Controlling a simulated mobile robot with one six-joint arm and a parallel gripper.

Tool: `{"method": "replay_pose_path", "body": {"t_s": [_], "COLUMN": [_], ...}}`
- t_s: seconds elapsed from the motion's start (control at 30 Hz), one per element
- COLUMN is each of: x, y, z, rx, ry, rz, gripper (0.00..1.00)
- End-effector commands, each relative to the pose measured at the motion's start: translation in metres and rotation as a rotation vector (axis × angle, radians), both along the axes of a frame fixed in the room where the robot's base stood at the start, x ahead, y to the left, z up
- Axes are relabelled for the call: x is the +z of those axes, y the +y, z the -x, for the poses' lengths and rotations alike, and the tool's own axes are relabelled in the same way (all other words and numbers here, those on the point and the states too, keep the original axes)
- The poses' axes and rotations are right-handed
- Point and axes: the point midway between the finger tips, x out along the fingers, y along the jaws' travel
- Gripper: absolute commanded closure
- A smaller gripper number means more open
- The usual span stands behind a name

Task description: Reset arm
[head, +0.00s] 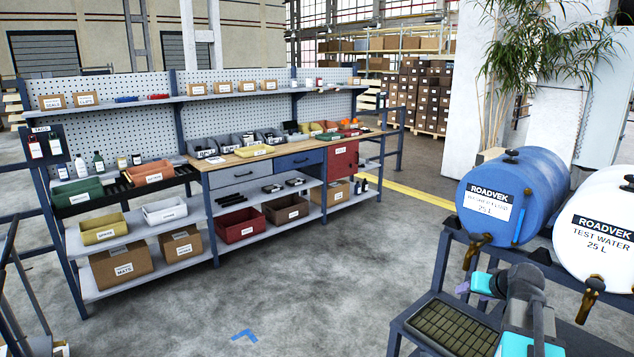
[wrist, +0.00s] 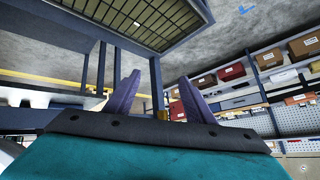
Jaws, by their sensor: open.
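My gripper (wrist: 160,97) shows in the wrist view with two purple fingers spread apart and nothing between them. In the head view my arm is at the lower right, in front of the drum stand, and my gripper (head: 463,290) points left beside the stand's tray. The wrist view looks tilted, with the tray's grid (wrist: 150,20) at the top and the workbench shelves at the right. The fingertips appear clear of the stand, but the exact gap cannot be told.
A blue drum (head: 540,185) and a white drum (head: 610,262) lie on the dark stand, with a grated tray (head: 452,328) below their taps. A workbench (head: 240,155) with bins and boxes stands across the room. The grey floor (head: 330,270) between is clear.

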Motion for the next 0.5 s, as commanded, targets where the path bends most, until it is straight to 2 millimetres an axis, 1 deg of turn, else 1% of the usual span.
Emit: {"method": "replay_pose_path", "body": {"t_s": [0.03,0.2,0.27,0.3,0.5], "x": [-0.019,-0.074,-0.092,-0.104,-0.162], "y": [0.021,0.078,0.098,0.111,0.175], "z": [-0.002,-0.002,0.0,0.002,0.019], "rx": [0.021,0.078,0.096,0.109,0.171], "ry": [0.034,0.145,0.184,0.21,0.344], "rz": [-0.01,-0.034,-0.04,-0.043,-0.046], "gripper": [0.51,0.51,0.51,0.51,0.51]}}
